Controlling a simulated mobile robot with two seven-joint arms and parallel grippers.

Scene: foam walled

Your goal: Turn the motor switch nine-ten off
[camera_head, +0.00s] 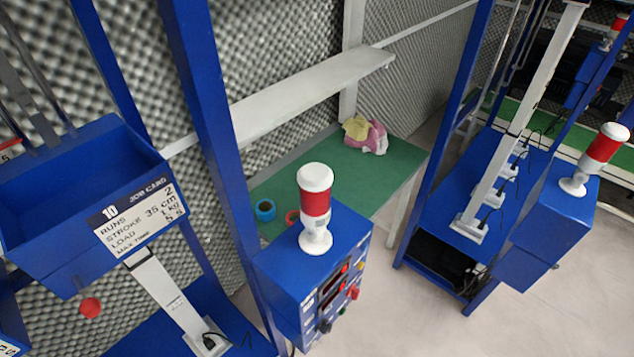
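A blue control box (288,272) stands at the centre of the head view, with a red and white beacon (315,205) on top. Its panel faces right and is seen at a steep angle. The panel carries dark displays with red digits, a red knob (353,292) and a dark knob (325,326) lower down. The labels are too small to read, so I cannot tell which control is motor switch nine-ten or how it is set. Neither of my grippers is in view.
A blue machine with a job card (140,213) marked 10 stands at the left. A green-topped table (400,178) behind the box holds tape rolls (265,210) and a cloth (366,135). Another blue machine (550,222) stands at the right. Pale floor (420,320) is clear between them.

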